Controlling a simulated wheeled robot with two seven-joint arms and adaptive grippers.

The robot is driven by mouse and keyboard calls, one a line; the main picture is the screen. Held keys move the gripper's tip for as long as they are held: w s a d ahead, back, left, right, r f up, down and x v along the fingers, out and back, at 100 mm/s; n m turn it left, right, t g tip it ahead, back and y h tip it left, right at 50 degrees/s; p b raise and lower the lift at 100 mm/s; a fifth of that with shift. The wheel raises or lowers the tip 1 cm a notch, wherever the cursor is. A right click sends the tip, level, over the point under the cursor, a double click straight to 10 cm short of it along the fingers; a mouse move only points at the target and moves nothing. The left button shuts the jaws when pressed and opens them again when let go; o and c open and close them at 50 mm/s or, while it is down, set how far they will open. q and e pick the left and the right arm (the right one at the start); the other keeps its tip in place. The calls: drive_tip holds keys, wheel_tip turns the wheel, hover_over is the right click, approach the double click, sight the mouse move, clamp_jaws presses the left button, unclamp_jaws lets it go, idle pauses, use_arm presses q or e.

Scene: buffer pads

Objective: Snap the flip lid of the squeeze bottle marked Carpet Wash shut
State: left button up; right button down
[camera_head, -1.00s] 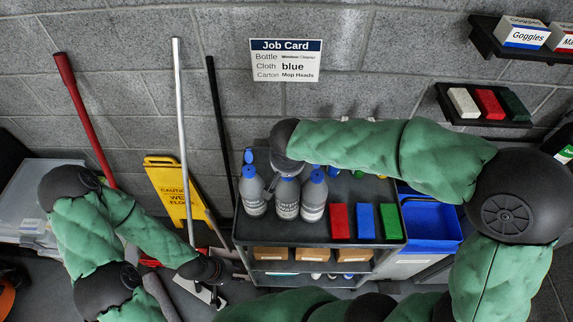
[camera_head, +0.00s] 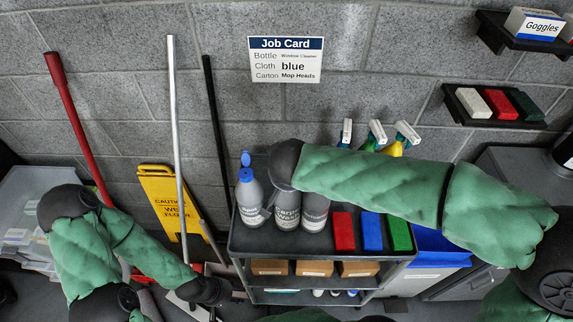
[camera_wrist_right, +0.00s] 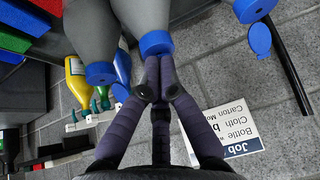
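Three grey squeeze bottles with blue caps stand in a row on the cart top. The middle one (camera_head: 287,212) appears to carry the Carpet Wash label. My right gripper covers its top in the head view. In the right wrist view its blue cap (camera_wrist_right: 156,43) shows no raised lid and looks shut. My right gripper (camera_wrist_right: 155,70) has its fingertips together, empty, right at that cap; touching is hard to tell. The left bottle (camera_head: 250,200) has its flip lid (camera_head: 246,158) standing open. The right bottle (camera_head: 315,212) is partly hidden. My left gripper (camera_head: 212,291) hangs low at the left, its fingers unclear.
Red (camera_head: 343,231), blue (camera_head: 372,231) and green (camera_head: 399,231) blocks stand right of the bottles on the cart (camera_head: 290,245). Spray bottles (camera_head: 376,135) stand behind my right arm.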

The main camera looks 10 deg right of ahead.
drive_tip(key=shift+s+f+b, duration=0.1)
drive_tip(key=shift+f+b, duration=0.05)
drive_tip(key=shift+b, duration=0.3)
drive_tip(key=shift+s+f+b, duration=0.1)
drive_tip(key=shift+f+b, duration=0.05)
drive_tip(key=shift+b, duration=0.5)
idle(3.7)
idle(0.4)
